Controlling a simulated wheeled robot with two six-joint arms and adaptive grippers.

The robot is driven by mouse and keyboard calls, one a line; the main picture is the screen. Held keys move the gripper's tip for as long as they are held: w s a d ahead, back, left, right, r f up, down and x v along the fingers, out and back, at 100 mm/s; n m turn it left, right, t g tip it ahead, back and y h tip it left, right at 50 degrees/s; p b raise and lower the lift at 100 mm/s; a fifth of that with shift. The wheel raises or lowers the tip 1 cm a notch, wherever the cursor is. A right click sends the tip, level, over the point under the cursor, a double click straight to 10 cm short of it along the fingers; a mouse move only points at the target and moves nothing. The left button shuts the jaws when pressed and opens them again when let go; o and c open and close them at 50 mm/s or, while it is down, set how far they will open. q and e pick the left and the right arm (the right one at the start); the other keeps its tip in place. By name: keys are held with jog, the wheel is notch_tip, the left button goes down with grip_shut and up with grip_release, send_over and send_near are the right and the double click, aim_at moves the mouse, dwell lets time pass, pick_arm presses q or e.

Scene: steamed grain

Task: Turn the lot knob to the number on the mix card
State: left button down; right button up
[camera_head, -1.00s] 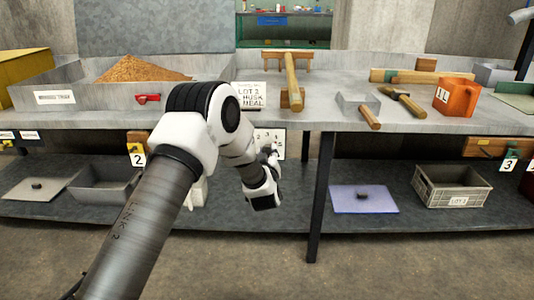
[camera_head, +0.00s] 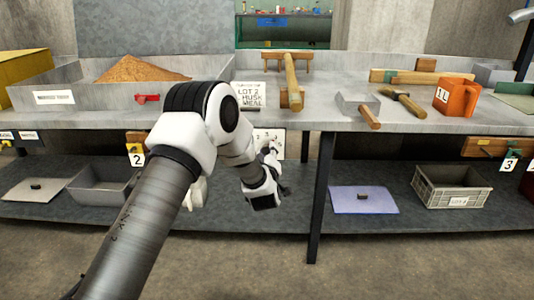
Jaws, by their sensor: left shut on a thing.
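The mix card (camera_head: 251,95) stands on the bench top and reads LOT, a number, HUSK MEAL; the number is too blurred to be sure of. The white dial plate (camera_head: 279,143) with small digits is on the bench's front, below the card. My left gripper (camera_head: 271,152) is at this plate, shut on the lot knob. The knob itself is hidden behind the gripper and wrist, so its setting cannot be read. My right gripper is not in view.
A grain tray (camera_head: 62,97) is at the left of the bench. A wooden mallet (camera_head: 292,80), a scoop (camera_head: 402,101) and an orange jug (camera_head: 457,97) stand to the right. Below are a grey bin (camera_head: 103,185), a purple lid (camera_head: 362,200) and a crate (camera_head: 451,188).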

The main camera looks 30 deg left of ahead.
pick_arm(q)
jog(key=c, duration=0.8)
grip_release()
jog(key=v, duration=1.2)
jog(key=shift+s, duration=0.1)
